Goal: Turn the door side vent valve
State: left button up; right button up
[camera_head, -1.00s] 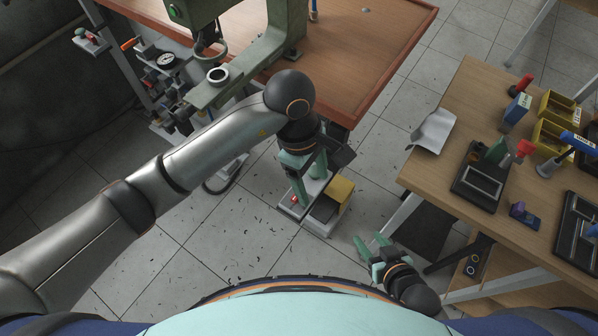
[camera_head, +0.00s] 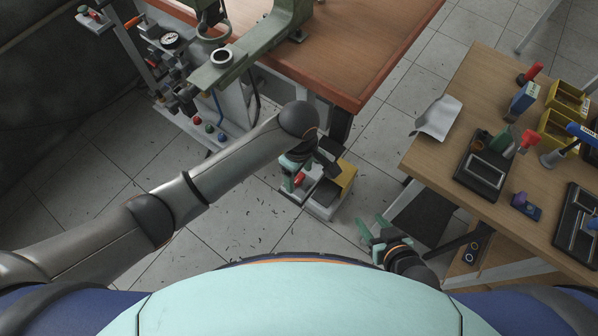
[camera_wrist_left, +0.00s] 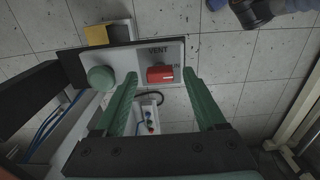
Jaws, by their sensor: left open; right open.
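The vent valve is a small red handle (camera_wrist_left: 160,74) on a light panel (camera_wrist_left: 144,56) marked VENT in the left wrist view. A round green knob (camera_wrist_left: 101,78) sits to its left. My left gripper (camera_wrist_left: 159,82) is open, with one green finger on each side of the red handle; I cannot tell whether they touch it. In the head view the red handle (camera_head: 300,179) shows at the low box beside my left gripper (camera_head: 291,184), partly hidden by it. My right gripper (camera_head: 372,238) is open and empty, low at the right.
The box has a yellow block (camera_head: 347,178) on it. A green press (camera_head: 250,45) stands on the brown table (camera_head: 375,50) behind. A wooden workbench (camera_head: 425,160) with tools and yellow bins is at the right. Open tiled floor lies left of the box.

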pick_arm(q)
jog(key=shift+f, duration=0.2)
grip_shut()
dwell(0.6)
